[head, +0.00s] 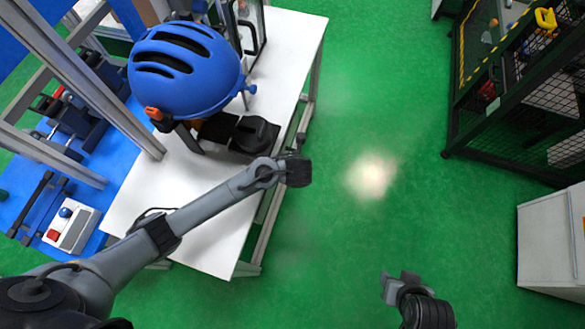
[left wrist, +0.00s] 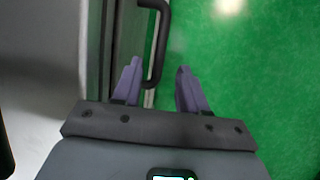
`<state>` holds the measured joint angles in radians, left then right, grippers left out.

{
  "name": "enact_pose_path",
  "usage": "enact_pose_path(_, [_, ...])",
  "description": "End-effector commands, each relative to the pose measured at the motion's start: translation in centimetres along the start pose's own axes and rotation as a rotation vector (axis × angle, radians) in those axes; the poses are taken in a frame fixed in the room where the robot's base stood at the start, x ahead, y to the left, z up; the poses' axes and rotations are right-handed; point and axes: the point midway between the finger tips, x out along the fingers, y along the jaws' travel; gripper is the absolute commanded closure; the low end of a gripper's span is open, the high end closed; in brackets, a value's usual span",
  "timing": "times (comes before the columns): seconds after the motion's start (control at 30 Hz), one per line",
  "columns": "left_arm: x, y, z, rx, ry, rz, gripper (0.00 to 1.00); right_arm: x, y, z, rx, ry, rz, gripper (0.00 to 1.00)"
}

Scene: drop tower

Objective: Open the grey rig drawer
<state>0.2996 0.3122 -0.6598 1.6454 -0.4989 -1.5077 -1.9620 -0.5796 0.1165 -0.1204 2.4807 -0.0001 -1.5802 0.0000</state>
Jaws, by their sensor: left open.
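In the left wrist view, a black bar handle (left wrist: 164,30) stands out from a grey upright face (left wrist: 98,50), which looks like the drawer front. My left gripper (left wrist: 160,68) is open, with two purple fingers. The handle's near end lies between the fingertips, closer to the left finger; I cannot tell whether they touch. In the head view my left gripper (head: 297,172) is at the right edge of the white table, and its wrist hides the handle and drawer. My right gripper (head: 401,284) hangs over the floor at the lower right, away from the table; its jaw opening is unclear.
A blue helmet (head: 185,70) sits on a dark stand on the white table (head: 150,205), close to my left forearm. A blue bench (head: 100,175) with a button box (head: 73,226) is at left. A black mesh cage (head: 530,110) and grey cabinet (head: 548,245) stand right. Green floor between is clear.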

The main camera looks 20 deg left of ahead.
Motion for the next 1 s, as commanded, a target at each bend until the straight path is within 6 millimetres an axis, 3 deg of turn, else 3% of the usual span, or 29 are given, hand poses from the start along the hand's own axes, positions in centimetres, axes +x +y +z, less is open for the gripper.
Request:
enact_pose_path(0.1, [2.4,0.0,-0.2,0.000,0.001,0.002,0.58,1.4,0.0,0.5,0.000,0.000,0.000,0.57])
enact_pose_path(0.3, [4.5,0.0,-0.1,-0.001,0.001,0.001,0.58,2.4,-0.1,0.8,-0.001,-0.001,0.001,0.57])
enact_pose_path(0.77, [5.4,0.0,0.0,-0.002,0.000,-0.001,0.58,2.7,0.1,0.9,-0.006,-0.002,0.005,0.57])
enact_pose_path(0.8, [5.4,0.0,0.0,-0.002,0.000,-0.001,0.59,2.7,0.1,0.9,-0.006,-0.002,0.005,0.57])
enact_pose_path(1.0, [5.4,0.0,0.0,-0.002,0.000,-0.001,0.90,2.7,0.1,0.9,-0.006,-0.002,0.005,0.57])
